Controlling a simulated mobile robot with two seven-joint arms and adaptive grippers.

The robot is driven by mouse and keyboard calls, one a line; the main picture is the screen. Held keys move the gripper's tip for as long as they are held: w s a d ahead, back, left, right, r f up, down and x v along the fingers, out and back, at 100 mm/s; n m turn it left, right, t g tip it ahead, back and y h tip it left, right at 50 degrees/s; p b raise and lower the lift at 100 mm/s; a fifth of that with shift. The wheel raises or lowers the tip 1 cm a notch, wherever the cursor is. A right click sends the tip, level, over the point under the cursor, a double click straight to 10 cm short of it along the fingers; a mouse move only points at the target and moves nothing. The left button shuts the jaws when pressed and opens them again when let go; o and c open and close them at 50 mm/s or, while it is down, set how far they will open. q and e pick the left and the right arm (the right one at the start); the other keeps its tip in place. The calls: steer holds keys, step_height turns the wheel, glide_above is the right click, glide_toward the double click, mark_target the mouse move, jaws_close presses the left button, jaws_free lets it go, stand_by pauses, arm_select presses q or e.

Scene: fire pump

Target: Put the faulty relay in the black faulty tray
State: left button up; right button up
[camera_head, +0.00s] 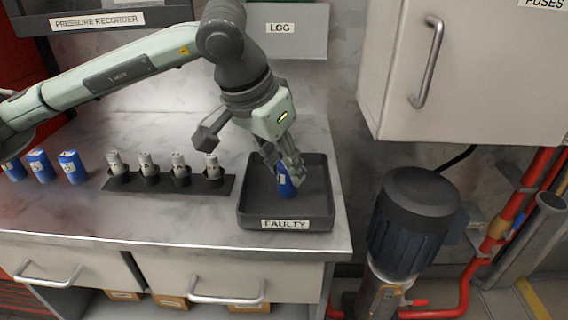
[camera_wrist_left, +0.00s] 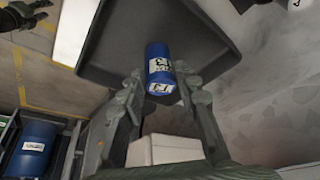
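A blue relay (camera_head: 286,186) with a white label stands inside the black faulty tray (camera_head: 287,224), which is marked FAULTY. My left gripper (camera_head: 287,165) is over the tray with its fingers down around the relay's top. In the left wrist view, the relay (camera_wrist_left: 159,70) is between the two fingertips (camera_wrist_left: 160,84), with a small gap on each side, so the gripper looks open. The tray (camera_wrist_left: 108,50) lies beyond it. A dark finger-like shape at the wrist view's top left looks like my right gripper (camera_wrist_left: 22,17), cut off by the frame edge.
A black rack (camera_head: 168,184) with several grey-white relays in round sockets stands left of the tray. Several blue relays (camera_head: 71,167) stand at the bench's left. A wall cabinet (camera_head: 470,75) and a motor pump (camera_head: 412,222) are to the right. Bench between rack and tray is narrow.

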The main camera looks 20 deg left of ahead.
arm_select(q)
steer(key=o, duration=0.3)
steer(key=shift+r, duration=0.2)
steer(key=shift+s+a+r, duration=0.1)
steer(key=shift+r, duration=0.3)
steer(key=shift+v, duration=5.55)
arm_select(e)
steer(key=shift+s+d, duration=0.1)
